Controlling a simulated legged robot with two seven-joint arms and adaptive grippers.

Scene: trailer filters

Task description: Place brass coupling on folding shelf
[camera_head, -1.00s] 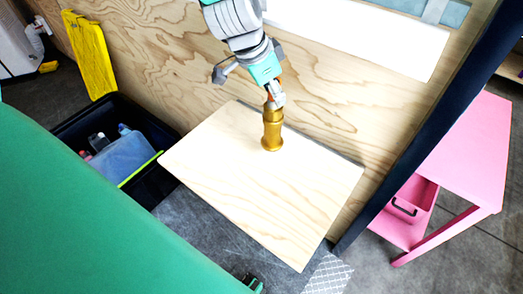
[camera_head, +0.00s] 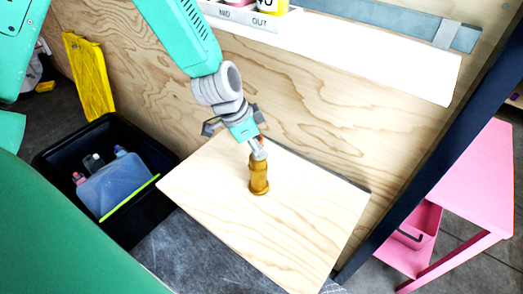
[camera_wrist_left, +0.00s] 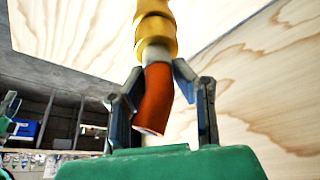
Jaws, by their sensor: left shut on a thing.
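The brass coupling (camera_head: 259,178) is upright at the folding shelf (camera_head: 300,215), a pale wooden board against the plywood wall. Its lower end appears at the board's surface; I cannot tell whether it touches. My left gripper (camera_head: 257,150) is above it and shut on its upper end. In the left wrist view the coupling (camera_wrist_left: 155,30) shows as a gold ribbed body with an orange end (camera_wrist_left: 153,98) between the fingers of my left gripper (camera_wrist_left: 160,85). My right gripper is not in view.
A black bin (camera_head: 60,155) with bottles and a blue container stands left of the shelf. A yellow folded piece (camera_head: 88,75) leans behind it. A white upper ledge (camera_head: 350,55) and a dark post (camera_head: 430,150) border the space. A pink table (camera_head: 470,190) is right. The board around the coupling is clear.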

